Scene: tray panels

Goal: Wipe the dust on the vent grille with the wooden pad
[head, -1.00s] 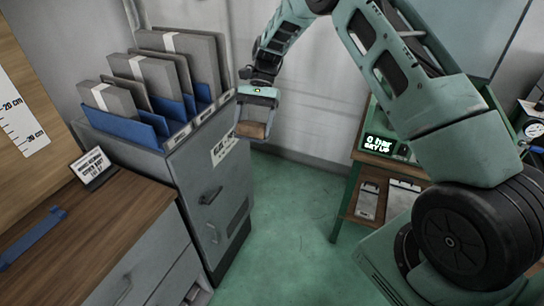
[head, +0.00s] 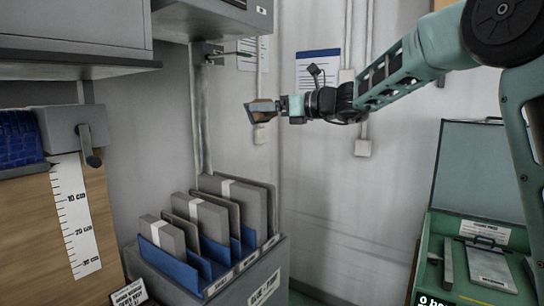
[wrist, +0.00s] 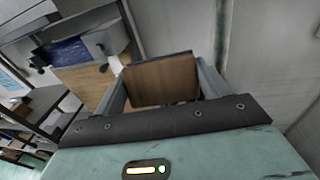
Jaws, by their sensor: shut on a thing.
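The wooden pad (wrist: 162,82) is brown with a dark edge and sits between the two fingers of my gripper (wrist: 162,92), which is shut on it. In the head view, my gripper (head: 274,106) holds the pad (head: 260,107) high in front of the pale wall, apart from any surface. No vent grille shows clearly. A dark slot (head: 236,3) is cut off at the top edge, on the overhead grey box; I cannot tell whether it is the grille. No dust can be made out.
The overhead grey box (head: 190,20) juts out at upper left. Below stands a cabinet (head: 262,272) with upright grey panels (head: 212,218) in blue holders. A wall sheet (head: 318,72) and conduits are behind my gripper. A green case (head: 470,180) stands open at right.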

